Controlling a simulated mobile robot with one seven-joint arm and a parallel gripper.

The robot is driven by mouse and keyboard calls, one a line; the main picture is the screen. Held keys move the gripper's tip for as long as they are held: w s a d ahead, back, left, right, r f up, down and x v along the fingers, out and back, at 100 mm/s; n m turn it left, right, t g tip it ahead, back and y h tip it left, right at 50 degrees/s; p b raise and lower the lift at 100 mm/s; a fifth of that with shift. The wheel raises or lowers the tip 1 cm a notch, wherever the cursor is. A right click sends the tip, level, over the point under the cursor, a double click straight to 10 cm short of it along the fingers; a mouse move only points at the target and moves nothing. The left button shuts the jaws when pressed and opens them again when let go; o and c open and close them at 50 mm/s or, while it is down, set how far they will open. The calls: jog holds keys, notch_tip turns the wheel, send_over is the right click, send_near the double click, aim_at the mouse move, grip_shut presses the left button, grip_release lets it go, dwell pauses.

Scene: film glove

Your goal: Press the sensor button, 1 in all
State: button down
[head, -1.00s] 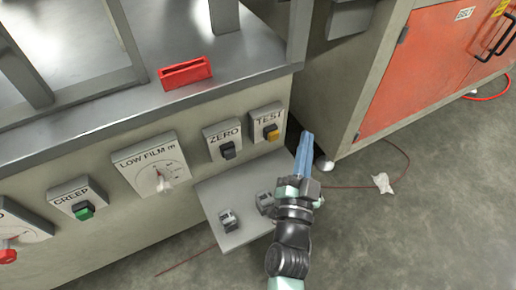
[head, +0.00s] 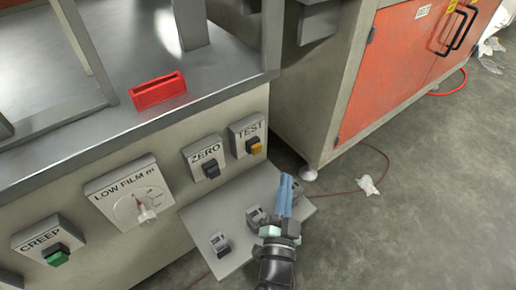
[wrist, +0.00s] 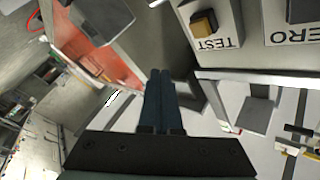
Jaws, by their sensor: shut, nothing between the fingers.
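No button in view is labelled sensor. The panel has a yellow button (head: 254,146) labelled TEST, a black button (head: 211,170) labelled ZERO and a green button (head: 57,255) labelled CREEP. The TEST button also shows upside down in the wrist view (wrist: 204,22). A small grey device (head: 220,244) sits on the grey shelf (head: 233,262) below the panel, with a second one (head: 255,214) to its right. My gripper (head: 287,180) is shut and empty, over the shelf's right side in the head view, below and right of TEST. Its blue fingers (wrist: 164,73) lie together, apart from the TEST button.
A dial (head: 143,208) marked LOW FILM sits between CREEP and ZERO. A red holder (head: 158,92) stands on the metal top above. An orange-doored cabinet (head: 392,70) is at the right. A red cable and a crumpled white scrap (head: 368,186) lie on open floor.

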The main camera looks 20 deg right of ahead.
jog(key=w+a, duration=0.2)
jog(key=w, duration=0.5)
jog(key=shift+a+p, duration=0.3)
jog(key=shift+p, duration=0.1)
dwell(1.6)
jog(key=shift+w+a, duration=0.1)
jog(key=shift+w, duration=0.25)
jog(key=shift+w+a, duration=0.2)
jog(key=shift+w, duration=0.25)
dwell(0.6)
dwell(0.3)
jog(key=shift+s+d, duration=0.3)
jog(key=shift+s, duration=0.55)
jog(key=shift+s+d, duration=0.3)
jog(key=shift+s, duration=0.5)
jog(key=shift+s+d, duration=0.3)
jog(key=shift+s, duration=0.5)
jog(key=shift+s+d, duration=0.3)
jog(key=shift+s, duration=0.5)
